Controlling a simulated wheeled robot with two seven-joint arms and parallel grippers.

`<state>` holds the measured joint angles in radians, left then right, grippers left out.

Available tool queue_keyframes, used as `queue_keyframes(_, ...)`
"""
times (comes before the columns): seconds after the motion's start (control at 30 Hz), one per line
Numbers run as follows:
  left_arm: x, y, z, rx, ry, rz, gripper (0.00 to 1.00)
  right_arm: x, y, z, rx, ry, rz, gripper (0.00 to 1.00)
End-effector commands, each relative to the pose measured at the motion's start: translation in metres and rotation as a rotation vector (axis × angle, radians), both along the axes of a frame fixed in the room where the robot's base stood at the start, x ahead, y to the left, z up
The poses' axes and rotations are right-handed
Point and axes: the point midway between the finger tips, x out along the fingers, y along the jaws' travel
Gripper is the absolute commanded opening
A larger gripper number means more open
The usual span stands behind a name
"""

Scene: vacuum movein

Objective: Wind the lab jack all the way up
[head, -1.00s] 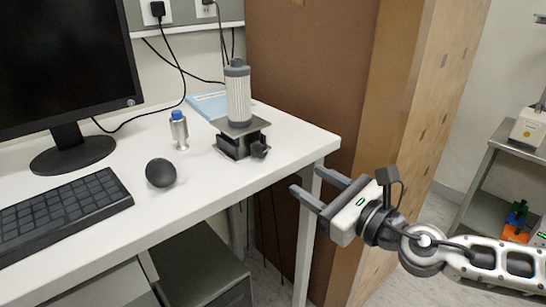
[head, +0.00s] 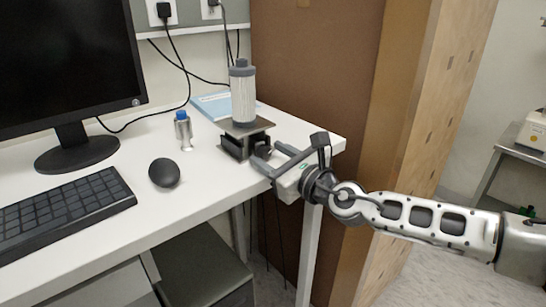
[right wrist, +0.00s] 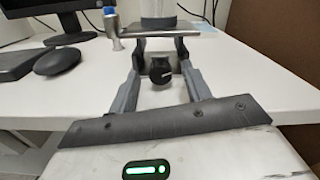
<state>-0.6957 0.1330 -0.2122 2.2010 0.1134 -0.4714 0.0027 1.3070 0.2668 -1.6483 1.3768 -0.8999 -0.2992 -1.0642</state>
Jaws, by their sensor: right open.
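The lab jack (head: 234,144) stands low on the white desk near its right end, with a grey-and-white cylinder (head: 243,95) upright on its top plate. Its dark knob (head: 263,152) faces my right gripper (head: 268,157), which is open, one finger on each side of the knob. In the right wrist view the knob (right wrist: 161,75) sits between the open fingers (right wrist: 160,85), with a gap visible on both sides. The jack's plate (right wrist: 158,31) shows behind it. My left gripper is not in view.
A small metal bottle with a blue cap (head: 183,131) stands left of the jack. A mouse (head: 164,172), keyboard (head: 62,206) and monitor (head: 65,60) are further left. A light blue booklet (head: 212,106) lies behind the jack. A brown cabinet (head: 315,80) stands beyond the desk's right end.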

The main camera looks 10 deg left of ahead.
Motion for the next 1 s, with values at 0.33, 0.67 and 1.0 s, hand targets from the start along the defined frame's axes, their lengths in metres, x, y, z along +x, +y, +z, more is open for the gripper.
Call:
queue_keyframes(0.33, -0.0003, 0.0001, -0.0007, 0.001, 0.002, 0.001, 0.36, -0.0001, -0.0006, 0.0001, 0.001, 0.001, -0.001, 0.04)
queue_keyframes(0.67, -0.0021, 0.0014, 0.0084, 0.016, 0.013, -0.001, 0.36, 0.0004, -0.001, 0.0016, 0.223, 0.289, -0.004, 0.04)
queue_keyframes(1.0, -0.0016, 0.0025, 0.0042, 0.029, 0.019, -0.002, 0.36, 0.0006, -0.0011, -0.0005, 0.306, 0.394, -0.001, 0.04)
